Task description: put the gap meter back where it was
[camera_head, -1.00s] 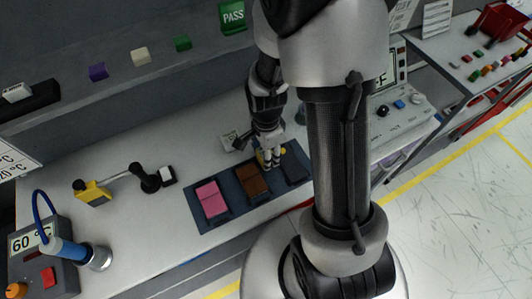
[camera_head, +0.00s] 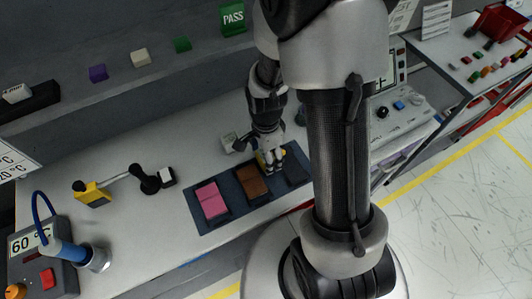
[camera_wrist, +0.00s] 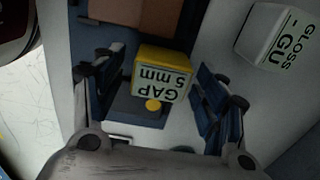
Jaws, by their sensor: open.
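The gap meter (camera_wrist: 162,72) is a yellow block with a white face reading "GAP 5 mm" and a round yellow button. In the wrist view it lies between the two blue-padded fingers of my gripper (camera_wrist: 158,100), which are open with space on both sides. In the head view my gripper (camera_head: 271,160) is low over the right part of a dark blue mat (camera_head: 229,220), and only a bit of yellow shows behind the fingers. I cannot tell what the meter rests on.
A pink block (camera_head: 211,199) and a brown block (camera_head: 251,181) lie on the mat. A white gloss meter (camera_wrist: 278,38) stands close by, right of the gripper in the wrist view. A black-handled stamp-like tool (camera_head: 149,182) is farther left on the bench.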

